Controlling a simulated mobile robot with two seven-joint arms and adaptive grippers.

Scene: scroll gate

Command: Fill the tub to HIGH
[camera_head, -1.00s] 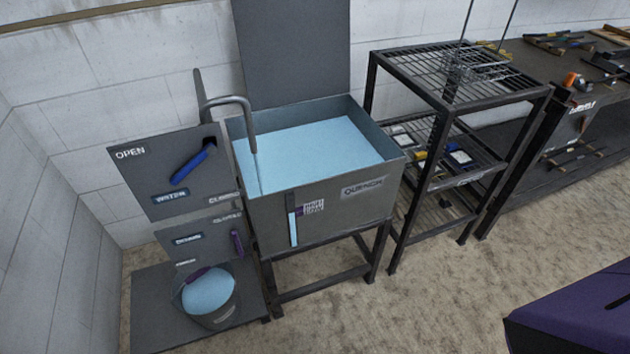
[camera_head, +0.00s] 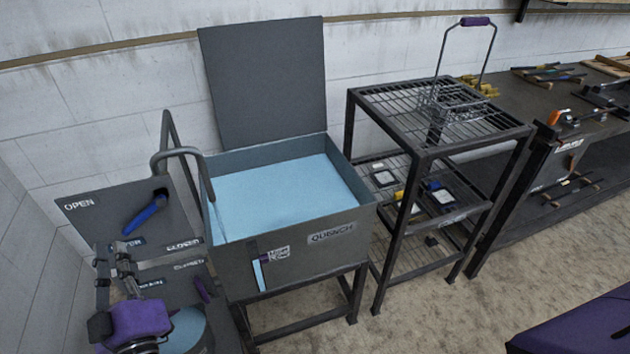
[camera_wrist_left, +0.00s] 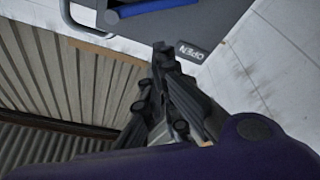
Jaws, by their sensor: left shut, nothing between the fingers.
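The grey tub (camera_head: 335,260), labelled QUENCH, holds light blue water (camera_head: 285,195) below its rim. Its front gauge (camera_head: 258,275) shows a light blue strip; the level text is too small to read. A bent spout (camera_head: 185,152) reaches into the tub. The blue WATER lever (camera_head: 146,213) slants down-left on a panel marked OPEN and CLOSED. A purple lever (camera_head: 203,289) sits on the lower panel. My left gripper (camera_head: 113,250) is shut and empty, in front of the panel below the blue lever. The wrist view shows its fingers (camera_wrist_left: 160,55) near the OPEN corner. My right gripper is not in view.
A bucket of light blue water (camera_head: 190,328) stands below the panels, partly hidden by my gripper. The tub's lid (camera_head: 265,80) stands raised. A wire rack (camera_head: 415,150) with a basket (camera_head: 455,105) stands to the right, then a workbench (camera_head: 545,100).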

